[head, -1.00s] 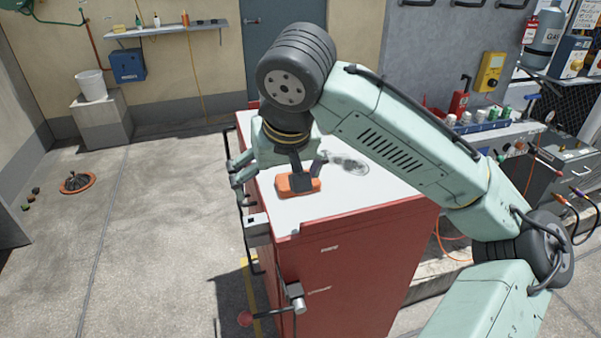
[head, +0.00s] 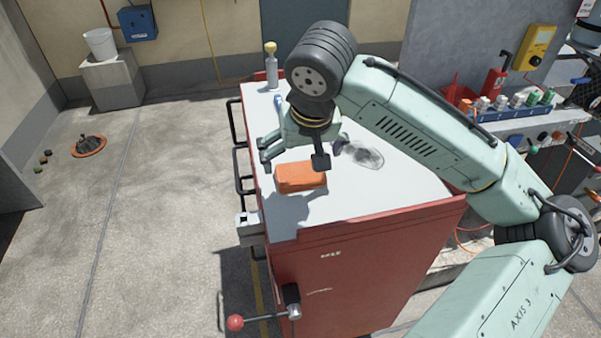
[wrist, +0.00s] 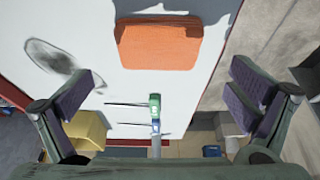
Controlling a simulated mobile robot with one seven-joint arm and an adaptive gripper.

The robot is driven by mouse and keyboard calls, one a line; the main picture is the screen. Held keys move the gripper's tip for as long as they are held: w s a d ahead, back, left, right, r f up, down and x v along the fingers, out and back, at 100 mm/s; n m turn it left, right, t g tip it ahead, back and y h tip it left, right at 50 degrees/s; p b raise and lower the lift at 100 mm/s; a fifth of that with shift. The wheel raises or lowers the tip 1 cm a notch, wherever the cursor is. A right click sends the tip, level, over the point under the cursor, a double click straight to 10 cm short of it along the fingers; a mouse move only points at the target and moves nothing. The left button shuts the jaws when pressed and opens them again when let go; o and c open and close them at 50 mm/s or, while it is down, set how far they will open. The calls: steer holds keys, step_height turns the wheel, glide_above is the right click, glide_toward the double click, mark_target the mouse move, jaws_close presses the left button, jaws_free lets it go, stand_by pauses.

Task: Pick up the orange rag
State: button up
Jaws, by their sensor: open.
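The orange rag (head: 300,178) is a folded, flat block on the white top of a red cabinet, near its left side. In the wrist view the rag (wrist: 158,45) lies at the top, beyond the fingertips, fully in sight apart from its upper edge's shadowed side. My gripper (head: 294,157) is open, with its fingers spread just behind and above the rag in the head view. In the wrist view the gripper (wrist: 165,88) has one finger at each side and nothing between them touching. How high it is above the top is hard to tell.
A clear bottle with a yellow cap (head: 271,64) stands at the back of the cabinet top. A grey smudge (head: 362,154) marks the white surface right of the rag. Green and blue items (wrist: 155,108) show in the wrist view. A red-knobbed lever (head: 236,322) juts from the cabinet front.

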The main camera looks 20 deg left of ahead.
mark_target(300, 171)
steer(key=p+x, duration=0.1)
steer(key=x, duration=0.4)
steer(key=shift+s+d+f, duration=0.1)
steer(key=shift+s+f, duration=0.05)
steer(key=shift+f, duration=0.1)
steer(key=c, duration=0.9)
steer(key=shift+r, duration=0.2)
steer(key=shift+r, duration=0.25)
steer(key=v, duration=0.1)
steer(key=b+v, duration=0.1)
steer(key=shift+a+r, duration=0.35)
steer(key=shift+r, duration=0.05)
steer(key=s+a+b, duration=0.1)
steer(key=s, duration=0.4)
steer(key=s+r+b, duration=0.1)
steer(key=s, duration=0.4)
steer(key=s+a+b, duration=0.1)
steer(key=s, duration=0.4)
steer(key=shift+a+r, duration=0.3)
